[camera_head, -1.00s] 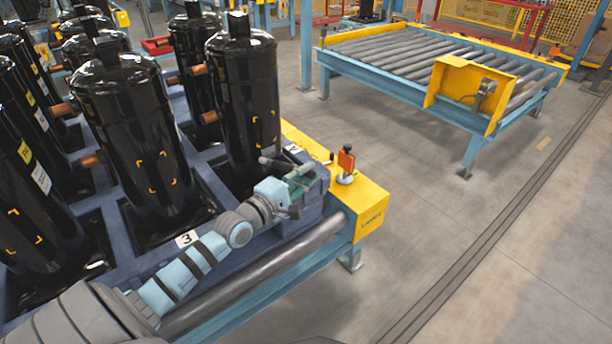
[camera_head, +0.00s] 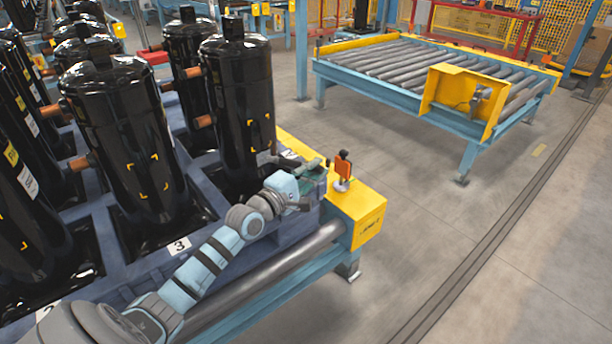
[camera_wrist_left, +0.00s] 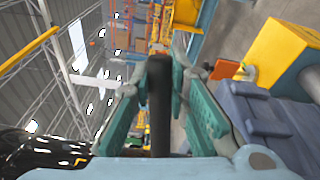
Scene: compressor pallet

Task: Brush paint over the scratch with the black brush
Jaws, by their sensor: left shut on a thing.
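My left gripper (camera_head: 311,170) is above the pallet's front right corner, to the right of the nearest right-hand black compressor (camera_head: 236,105) and apart from it. In the left wrist view its green fingers are shut on an upright black bar, the black brush (camera_wrist_left: 160,105). The brush's bristle end cannot be made out. In the head view the brush is a small dark shape I cannot separate from the gripper. Yellow corner marks frame a patch on this compressor and on the compressor (camera_head: 125,140) to its left. I cannot make out a scratch. My right gripper is out of view.
A yellow end block (camera_head: 358,222) with an orange-topped fixture (camera_head: 343,166) stands close right of the gripper. The blue pallet (camera_head: 200,205) holds several tall compressors with copper stubs. A roller conveyor (camera_head: 400,60) stands back right. The floor between is clear.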

